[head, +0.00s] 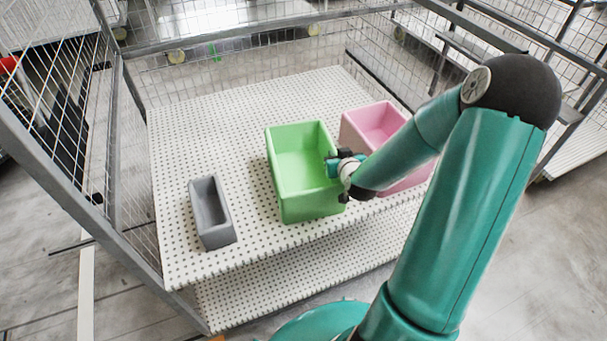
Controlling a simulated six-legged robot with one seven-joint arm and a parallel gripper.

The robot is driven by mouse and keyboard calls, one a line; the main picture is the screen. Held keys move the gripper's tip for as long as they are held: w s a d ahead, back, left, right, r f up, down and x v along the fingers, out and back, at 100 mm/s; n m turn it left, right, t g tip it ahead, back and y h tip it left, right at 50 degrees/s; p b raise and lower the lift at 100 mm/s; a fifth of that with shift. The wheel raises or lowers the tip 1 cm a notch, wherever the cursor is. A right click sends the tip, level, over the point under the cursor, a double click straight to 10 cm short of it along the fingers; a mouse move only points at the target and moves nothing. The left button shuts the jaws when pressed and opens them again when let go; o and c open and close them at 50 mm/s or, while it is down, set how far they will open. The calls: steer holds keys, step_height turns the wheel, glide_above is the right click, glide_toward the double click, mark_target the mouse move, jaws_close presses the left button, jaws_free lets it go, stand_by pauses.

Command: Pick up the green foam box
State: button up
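The green foam box (300,206) is an open-topped bin standing upright near the middle of the white perforated shelf (180,170). My gripper (335,166) is at the box's right wall, reaching in from the right. It overlaps the upper edge of that wall in the head view. The fingers are small and partly hidden by the wrist, so I cannot tell whether they are apart or closed on the wall. The box rests on the shelf.
A small grey box (212,212) stands to the left of the green box. A pink box (370,125) stands to the right, partly hidden behind my arm. Wire mesh walls (230,72) and metal posts enclose the shelf. Free shelf lies behind the boxes.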

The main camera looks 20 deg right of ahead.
jaws_close()
